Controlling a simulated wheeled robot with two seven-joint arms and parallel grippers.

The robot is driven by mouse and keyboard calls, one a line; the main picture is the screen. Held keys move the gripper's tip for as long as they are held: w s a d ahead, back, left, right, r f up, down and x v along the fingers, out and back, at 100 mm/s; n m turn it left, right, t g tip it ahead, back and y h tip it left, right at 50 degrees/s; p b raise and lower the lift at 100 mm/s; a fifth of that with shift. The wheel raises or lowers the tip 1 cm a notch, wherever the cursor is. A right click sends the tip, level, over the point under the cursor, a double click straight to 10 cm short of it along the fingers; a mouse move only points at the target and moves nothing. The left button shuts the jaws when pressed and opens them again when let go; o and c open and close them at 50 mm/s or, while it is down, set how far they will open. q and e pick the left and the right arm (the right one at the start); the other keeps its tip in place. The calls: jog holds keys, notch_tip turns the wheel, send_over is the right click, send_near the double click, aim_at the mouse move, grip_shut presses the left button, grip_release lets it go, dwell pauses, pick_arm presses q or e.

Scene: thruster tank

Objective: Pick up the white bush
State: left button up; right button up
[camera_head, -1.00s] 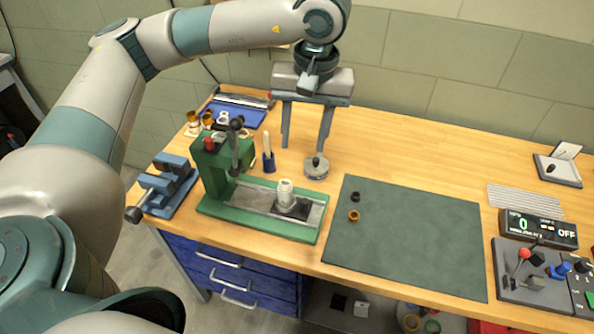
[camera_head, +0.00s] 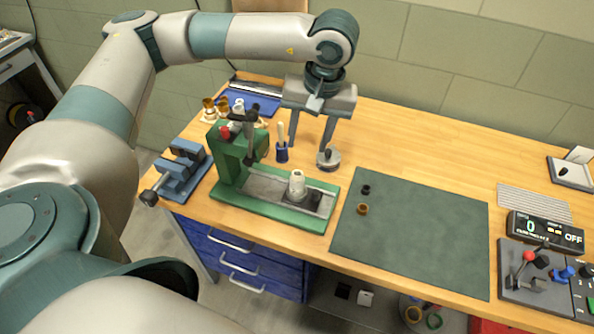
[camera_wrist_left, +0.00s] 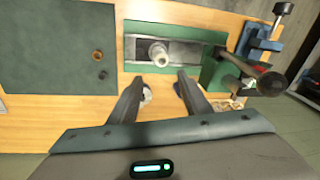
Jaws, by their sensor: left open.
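A white bush (camera_head: 297,184) stands upright on the dark block in the bed of the green press (camera_head: 280,215). It also shows in the left wrist view (camera_wrist_left: 158,53), ahead of the fingertips and roughly midway between them. My left gripper (camera_head: 309,146) is open and empty. In the head view it hangs above the table behind the bush, its two fingers apart. The fingertips also show in the left wrist view (camera_wrist_left: 158,78), and neither touches the bush. My right gripper is not in view.
The press lever and column (camera_head: 240,150) rise left of the bush. A blue holder (camera_head: 281,153) and a round grey disc (camera_head: 328,160) stand behind the press. A blue vise (camera_head: 180,170) is at left. A green mat (camera_head: 420,235) lies right with two small rings.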

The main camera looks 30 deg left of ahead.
pick_arm(q)
jog(key=p, duration=0.2)
send_over(301, 176)
notch_tip(301, 176, down, 5)
jog(key=shift+w+d+f+p, duration=0.2)
jog(key=shift+f+p, duration=0.15)
jog(key=shift+f, duration=0.4)
jog(key=shift+s+a+f+p, duration=0.15)
jog(key=shift+a+f+p, duration=0.15)
jog(key=shift+f+p, duration=0.65)
jog(key=f+p, duration=0.2)
jog(key=f, duration=0.1)
jog(key=shift+a+f, duration=0.15)
jog(key=shift+a, duration=0.2)
